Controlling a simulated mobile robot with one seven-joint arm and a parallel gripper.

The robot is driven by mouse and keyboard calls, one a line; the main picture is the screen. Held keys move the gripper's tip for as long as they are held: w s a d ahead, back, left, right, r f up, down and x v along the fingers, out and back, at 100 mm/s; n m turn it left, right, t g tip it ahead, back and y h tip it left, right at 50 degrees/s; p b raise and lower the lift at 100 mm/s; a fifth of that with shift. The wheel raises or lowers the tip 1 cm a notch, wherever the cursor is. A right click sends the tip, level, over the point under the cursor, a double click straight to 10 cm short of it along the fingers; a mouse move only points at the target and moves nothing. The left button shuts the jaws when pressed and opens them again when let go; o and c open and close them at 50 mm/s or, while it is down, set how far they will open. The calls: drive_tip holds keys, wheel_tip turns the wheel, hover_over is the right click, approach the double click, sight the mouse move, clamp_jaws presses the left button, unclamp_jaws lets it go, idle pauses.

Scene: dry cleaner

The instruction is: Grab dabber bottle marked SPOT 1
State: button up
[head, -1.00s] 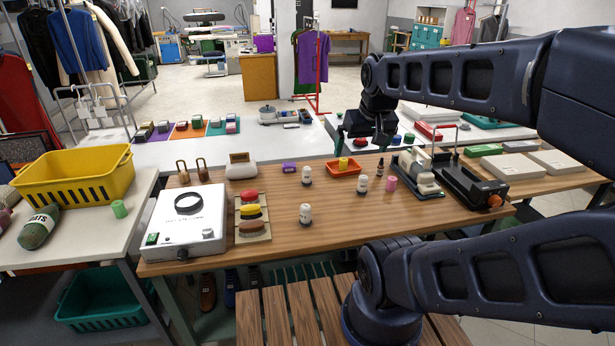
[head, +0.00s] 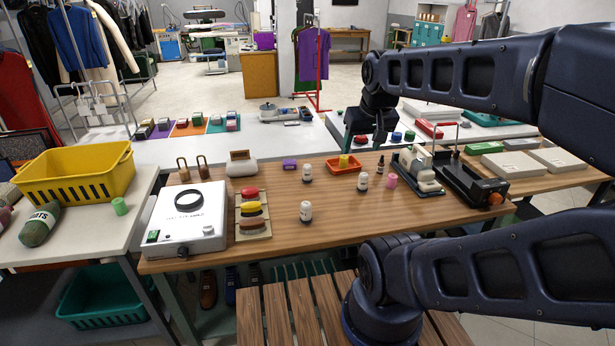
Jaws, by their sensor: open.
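Several small white dabber-type bottles stand upright on the wooden table (head: 270,185). One white bottle (head: 305,211) is near the front middle, another white bottle (head: 307,172) stands behind it, and a third white bottle (head: 363,181) is to the right. Their label marks are too small to read, so I cannot tell which is SPOT 1. My gripper (head: 364,143) is open and empty, pointing down above the far part of the table. It is apart from all the bottles.
A dark slim bottle (head: 380,165) and a pink cylinder (head: 392,181) stand nearby. A white lamp box (head: 187,222) and brushes (head: 251,209) are left. A black machine (head: 470,184) is right. The front middle is fairly clear.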

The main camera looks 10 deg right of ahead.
drive_tip(key=n+h, duration=0.3)
drive_tip(key=n, duration=2.6)
hover_over(308, 171)
drive_tip(key=s+a, duration=0.1)
drive_tip(key=a, duration=0.1)
wheel_tip(308, 171, down, 27)
drive_tip(key=shift+g, duration=0.4)
drive_tip(key=shift+a+x, duration=0.2)
drive_tip(key=shift+x, duration=5.35)
drive_tip(key=c, duration=1.1)
